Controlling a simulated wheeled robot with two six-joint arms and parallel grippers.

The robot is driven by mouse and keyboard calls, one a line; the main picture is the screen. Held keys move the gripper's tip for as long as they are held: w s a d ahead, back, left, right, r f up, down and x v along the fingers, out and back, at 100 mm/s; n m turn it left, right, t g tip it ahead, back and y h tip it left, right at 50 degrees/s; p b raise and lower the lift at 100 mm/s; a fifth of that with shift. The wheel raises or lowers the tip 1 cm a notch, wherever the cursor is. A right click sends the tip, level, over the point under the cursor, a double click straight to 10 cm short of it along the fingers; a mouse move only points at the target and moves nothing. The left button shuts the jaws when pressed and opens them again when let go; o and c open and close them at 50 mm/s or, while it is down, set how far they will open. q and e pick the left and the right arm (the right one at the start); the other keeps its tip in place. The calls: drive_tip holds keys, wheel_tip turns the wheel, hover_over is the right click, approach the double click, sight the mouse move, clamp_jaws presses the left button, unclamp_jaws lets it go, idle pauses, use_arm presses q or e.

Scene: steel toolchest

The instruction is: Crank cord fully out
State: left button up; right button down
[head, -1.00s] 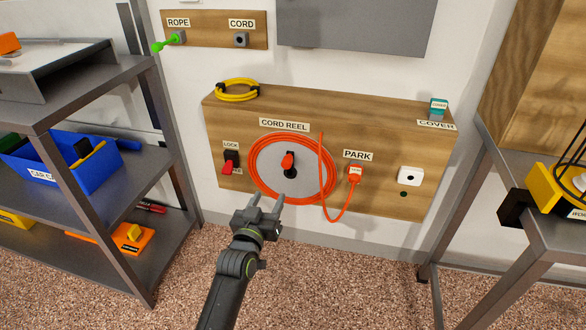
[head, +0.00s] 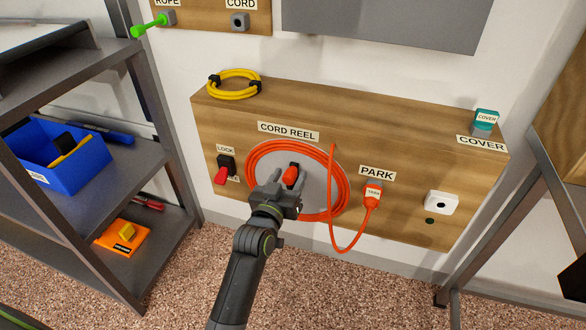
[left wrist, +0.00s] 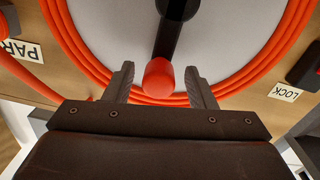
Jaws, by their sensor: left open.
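The cord reel (head: 318,200) is a grey disc wound with orange cord, on the front of a wooden wall box. Its crank has a red knob (head: 291,176) on a dark arm. My left gripper (head: 287,180) is open at the reel, with its fingers on either side of the knob. In the left wrist view the red knob (left wrist: 158,78) sits between the two open fingers (left wrist: 160,85), with gaps showing on both sides. The orange cord runs down from the reel to an orange plug (head: 372,194) at the PARK holder. My right gripper is not in view.
A red lock lever (head: 221,175) sits left of the reel. A grey shelf (head: 150,160) stands at the left.

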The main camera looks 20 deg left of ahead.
use_arm(q)
drive_tip(key=shift+w, duration=0.25)
drive_tip(key=shift+r, duration=0.1)
drive_tip(key=shift+c, duration=0.3)
clamp_jaws()
drive_tip(key=shift+a+p, duration=0.15)
drive_tip(key=shift+p, duration=0.15)
